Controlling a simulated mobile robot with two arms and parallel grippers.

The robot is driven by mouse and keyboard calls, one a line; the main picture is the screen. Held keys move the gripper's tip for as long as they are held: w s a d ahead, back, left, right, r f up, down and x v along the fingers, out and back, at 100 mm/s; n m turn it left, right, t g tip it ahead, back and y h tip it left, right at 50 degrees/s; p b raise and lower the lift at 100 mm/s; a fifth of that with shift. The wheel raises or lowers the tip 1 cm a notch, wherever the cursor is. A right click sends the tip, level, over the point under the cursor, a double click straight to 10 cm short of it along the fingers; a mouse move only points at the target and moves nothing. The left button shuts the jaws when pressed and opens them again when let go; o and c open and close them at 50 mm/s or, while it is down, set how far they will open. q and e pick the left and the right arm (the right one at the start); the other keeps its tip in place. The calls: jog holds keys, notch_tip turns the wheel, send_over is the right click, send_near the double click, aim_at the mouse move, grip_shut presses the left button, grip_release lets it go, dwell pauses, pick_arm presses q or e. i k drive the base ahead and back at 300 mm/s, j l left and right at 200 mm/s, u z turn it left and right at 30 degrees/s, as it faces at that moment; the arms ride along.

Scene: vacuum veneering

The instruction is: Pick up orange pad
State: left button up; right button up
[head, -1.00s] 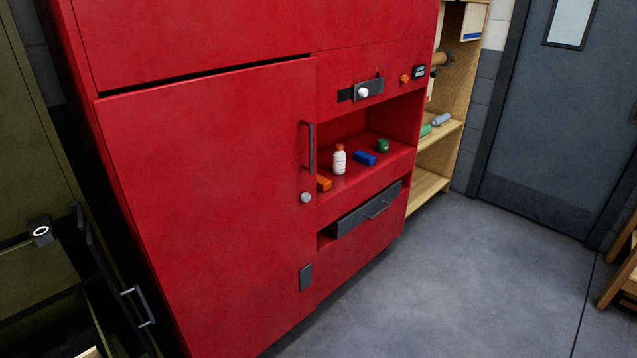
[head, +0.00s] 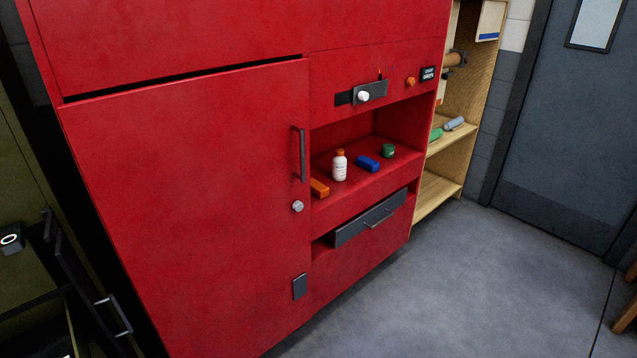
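The orange pad (head: 319,188) is a small block at the left front of the open shelf niche (head: 346,198) in the red cabinet (head: 190,200). The niche's left wall edge is close beside it. A white bottle with an orange cap (head: 340,167) stands behind and to its right. Neither of my grippers is in the head view, and nothing touches the pad.
A blue block (head: 367,163) and a green container (head: 388,151) sit farther right in the niche. A door handle (head: 299,153) and round knob (head: 297,207) stick out left of it. A grey drawer (head: 368,220) lies below. The floor (head: 450,290) in front is clear.

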aim_at(317, 189)
jog(key=i+l+u, duration=0.1)
jog(key=l, duration=0.25)
jog(key=i+l, duration=0.25)
jog(key=i+l+u, duration=0.15)
jog(key=l, duration=0.25)
jog(key=i+l, duration=0.15)
jog(key=l, duration=0.25)
jog(key=i+l+u, duration=0.15)
jog(key=l, duration=0.2)
jog(key=i+l, duration=0.15)
jog(key=l, duration=0.2)
jog(key=i+l+u, duration=0.15)
jog(key=l, duration=0.25)
jog(key=i+l, duration=0.1)
jog(key=l, duration=0.3)
jog(key=u, duration=0.05)
